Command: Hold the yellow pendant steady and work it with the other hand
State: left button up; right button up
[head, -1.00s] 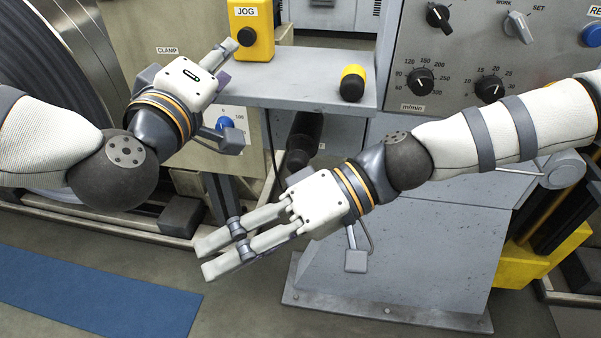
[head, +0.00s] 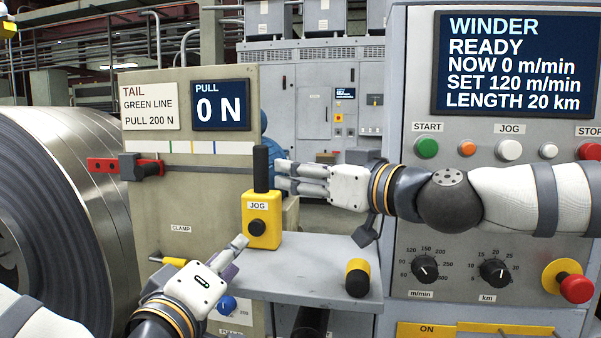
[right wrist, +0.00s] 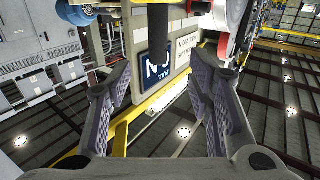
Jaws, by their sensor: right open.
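The yellow pendant (head: 262,233), marked JOG, stands upright on the grey shelf with a black button on its front. Its black stem (head: 261,168) rises from the top. My right gripper (head: 278,175) is open just right of the stem, fingers pointing left. In the right wrist view, its jaws (right wrist: 160,95) are apart with nothing between the pads, and the black stem (right wrist: 158,30) shows beyond at the top. My left gripper (head: 242,243) has a fingertip close to the pendant's lower left side; I cannot tell whether it touches or how far its jaws are apart.
A small yellow and black piece (head: 357,278) is on the shelf (head: 310,263) to the right. The winder panel (head: 455,215) with knobs and buttons stands at the right. A tail clamp panel (head: 185,200) is behind, its display reading PULL 0 N. A large steel coil (head: 60,200) is at the left.

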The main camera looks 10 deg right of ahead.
aim_at(265, 167)
jog(key=x, duration=1.2)
jog(key=shift+d, duration=0.1)
grip_shut()
pick_arm(q)
jog(key=shift+f, duration=0.15)
pick_arm(e)
jog(key=shift+f, duration=0.2)
dwell(0.4)
pick_arm(q)
grip_shut()
pick_arm(e)
jog(key=shift+f, duration=0.1)
dwell(1.0)
